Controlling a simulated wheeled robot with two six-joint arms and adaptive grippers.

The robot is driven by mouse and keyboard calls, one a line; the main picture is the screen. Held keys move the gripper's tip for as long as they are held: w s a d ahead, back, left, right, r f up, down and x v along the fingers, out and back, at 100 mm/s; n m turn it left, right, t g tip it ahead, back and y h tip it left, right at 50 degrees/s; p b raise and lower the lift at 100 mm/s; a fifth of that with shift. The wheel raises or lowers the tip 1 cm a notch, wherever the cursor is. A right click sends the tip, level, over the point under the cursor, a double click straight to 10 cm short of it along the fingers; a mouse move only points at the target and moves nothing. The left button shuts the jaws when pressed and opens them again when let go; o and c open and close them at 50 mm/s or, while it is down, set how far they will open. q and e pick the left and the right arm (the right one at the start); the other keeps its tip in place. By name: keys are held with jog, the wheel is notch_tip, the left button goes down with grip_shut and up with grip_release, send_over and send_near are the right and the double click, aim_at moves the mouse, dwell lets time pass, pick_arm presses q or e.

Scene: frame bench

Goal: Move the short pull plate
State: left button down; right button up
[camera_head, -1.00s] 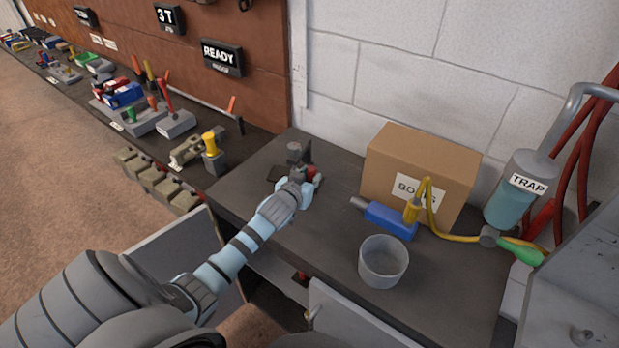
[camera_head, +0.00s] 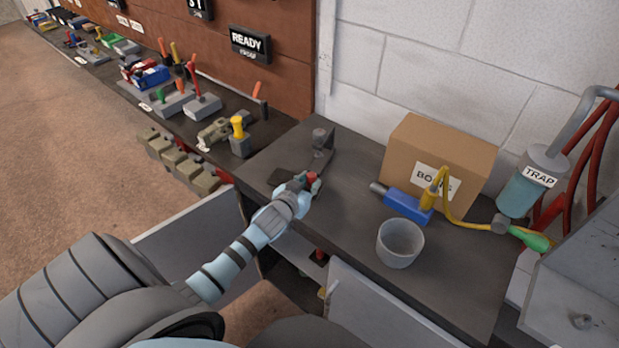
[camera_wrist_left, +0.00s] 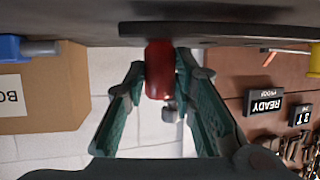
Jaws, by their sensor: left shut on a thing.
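My left gripper (camera_head: 306,186) is low over the near bench top, shut on a red handle (camera_head: 313,179). In the left wrist view the red handle (camera_wrist_left: 160,70) stands between the two green fingers (camera_wrist_left: 165,105), below a dark flat bar (camera_wrist_left: 220,29). I take this bar and handle for the short pull plate, but no label shows. A grey upright piece with a round knob (camera_head: 320,136) stands just behind the gripper. A dark flat patch (camera_head: 282,177) lies left of the gripper; I cannot tell whether it is plate or shadow. My right gripper is out of view.
A grey cup (camera_head: 400,245), a blue tool (camera_head: 408,206) with a yellow hose and a cardboard box (camera_head: 438,145) stand to the right. Bench top between gripper and cup is clear. A bench with several handled fixtures (camera_head: 203,108) runs off left. Open cabinet doors (camera_head: 182,228) hang below.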

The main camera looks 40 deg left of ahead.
pick_arm(q)
jog(key=shift+s+r, duration=0.15)
jog(key=shift+s, duration=0.1)
jog(key=shift+w+d, duration=0.1)
jog(key=shift+w, duration=0.05)
jog(key=c, duration=1.3)
grip_release()
jog(key=shift+d, duration=0.1)
jog(key=v, duration=1.2)
